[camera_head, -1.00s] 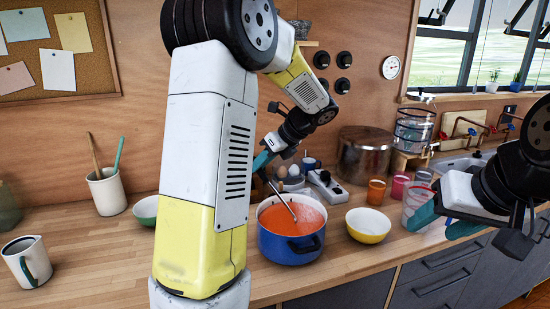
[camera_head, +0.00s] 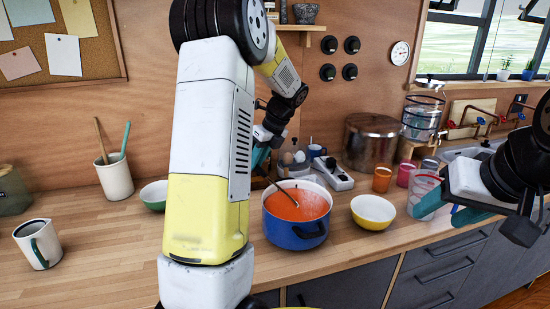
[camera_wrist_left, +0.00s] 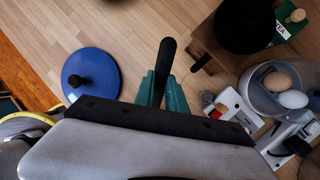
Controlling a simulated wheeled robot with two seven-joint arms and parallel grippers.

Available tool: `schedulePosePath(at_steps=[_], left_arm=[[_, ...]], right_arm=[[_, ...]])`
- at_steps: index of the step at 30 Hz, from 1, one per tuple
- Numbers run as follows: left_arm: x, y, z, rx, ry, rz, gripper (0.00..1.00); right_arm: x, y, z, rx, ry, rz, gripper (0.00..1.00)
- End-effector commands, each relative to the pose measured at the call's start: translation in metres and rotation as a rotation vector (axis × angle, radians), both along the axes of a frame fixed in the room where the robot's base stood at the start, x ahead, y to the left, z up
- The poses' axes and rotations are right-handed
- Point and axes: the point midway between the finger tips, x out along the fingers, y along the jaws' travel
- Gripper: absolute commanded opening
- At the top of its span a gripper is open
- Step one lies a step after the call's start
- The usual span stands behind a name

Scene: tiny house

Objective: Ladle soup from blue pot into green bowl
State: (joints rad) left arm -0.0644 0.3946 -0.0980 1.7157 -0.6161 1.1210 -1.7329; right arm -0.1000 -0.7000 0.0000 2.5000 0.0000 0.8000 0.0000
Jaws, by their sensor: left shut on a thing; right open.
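The blue pot (camera_head: 290,238) stands on the counter with orange soup (camera_head: 290,208) in it. My left gripper (camera_head: 260,158), partly hidden behind my arm, is at the pot's back left. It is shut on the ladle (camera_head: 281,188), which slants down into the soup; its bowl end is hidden. In the left wrist view my teal fingers (camera_wrist_left: 161,92) clasp the ladle's dark handle (camera_wrist_left: 167,57). The green bowl (camera_head: 150,196) stands left of the pot, its right part hidden by my arm. My right gripper (camera_head: 478,214) is open at the right, apart from the pot.
A yellow bowl (camera_head: 373,213) stands right of the pot. Behind are a scale with eggs (camera_wrist_left: 277,83), a large metal pot (camera_head: 368,142) and coloured cups (camera_head: 382,180). A blue lid (camera_wrist_left: 78,62) lies on the counter. A utensil crock (camera_head: 115,180) and white mug (camera_head: 36,248) stand left.

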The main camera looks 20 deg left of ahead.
Motion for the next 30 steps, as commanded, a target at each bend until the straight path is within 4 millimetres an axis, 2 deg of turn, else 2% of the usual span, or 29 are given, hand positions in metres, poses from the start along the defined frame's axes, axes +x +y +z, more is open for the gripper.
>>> schedulePosePath(at_steps=[3, 30], left_arm=[[0.002, 0.004, -0.004, -0.03, 0.011, 0.001, 0.0], [0.003, 0.006, 0.06, -0.026, 0.011, 0.001, 0.0]], right_arm=[[0.0, 0.0, 0.0, 0.0, 0.0, 0.0, 0.53], [0.0, 0.0, 0.0, 0.0, 0.0, 0.0, 0.53]])
